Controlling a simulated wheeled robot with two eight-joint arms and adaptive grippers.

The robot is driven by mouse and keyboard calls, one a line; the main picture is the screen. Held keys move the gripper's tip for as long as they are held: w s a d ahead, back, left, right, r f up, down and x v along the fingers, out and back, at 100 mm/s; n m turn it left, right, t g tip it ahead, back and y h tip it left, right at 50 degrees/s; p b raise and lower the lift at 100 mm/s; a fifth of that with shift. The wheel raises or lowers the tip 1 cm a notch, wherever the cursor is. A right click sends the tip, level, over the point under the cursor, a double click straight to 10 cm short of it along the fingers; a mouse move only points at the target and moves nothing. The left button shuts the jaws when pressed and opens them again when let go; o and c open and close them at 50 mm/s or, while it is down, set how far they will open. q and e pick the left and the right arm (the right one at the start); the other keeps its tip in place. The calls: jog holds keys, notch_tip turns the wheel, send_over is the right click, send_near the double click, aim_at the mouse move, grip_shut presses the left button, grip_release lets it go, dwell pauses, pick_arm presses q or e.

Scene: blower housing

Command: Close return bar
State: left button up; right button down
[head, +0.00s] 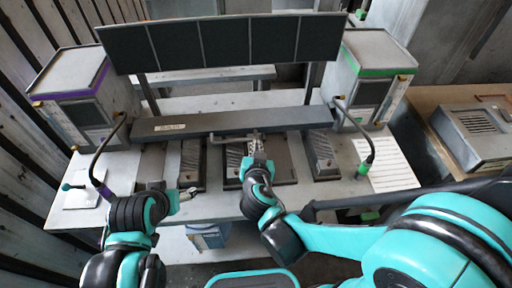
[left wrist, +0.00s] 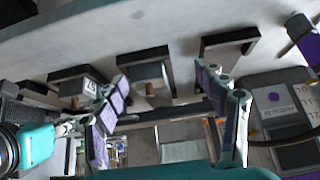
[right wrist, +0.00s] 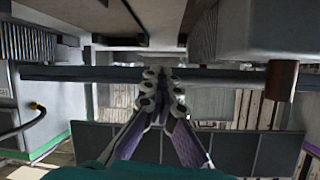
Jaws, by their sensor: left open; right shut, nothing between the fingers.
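A long dark grey bar (head: 230,123) with a pale label spans the workbench between the two side housings in the head view. A thin light rod (head: 228,139) sits just in front of it. My right gripper (head: 255,140) is shut and empty at the front of the bar, near the middle. In the right wrist view its closed fingertips (right wrist: 161,76) overlap a dark horizontal bar (right wrist: 75,74); I cannot tell whether they touch. My left gripper (head: 187,194) is open and empty over the bench's front left. Its spread fingers (left wrist: 162,80) show in the left wrist view.
A purple-trimmed housing (head: 80,90) stands left and a green-trimmed one (head: 372,75) right, each with a hanging cable. A dark panel (head: 225,43) rises behind the bar. Dark trays (head: 193,165) sit on the bench (head: 225,205).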

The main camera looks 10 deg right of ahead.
jog(key=shift+f, duration=0.1)
jog(key=d+v, duration=0.1)
jog(key=v, duration=1.1)
jog(key=shift+a, duration=0.45)
jog(key=shift+d, duration=0.1)
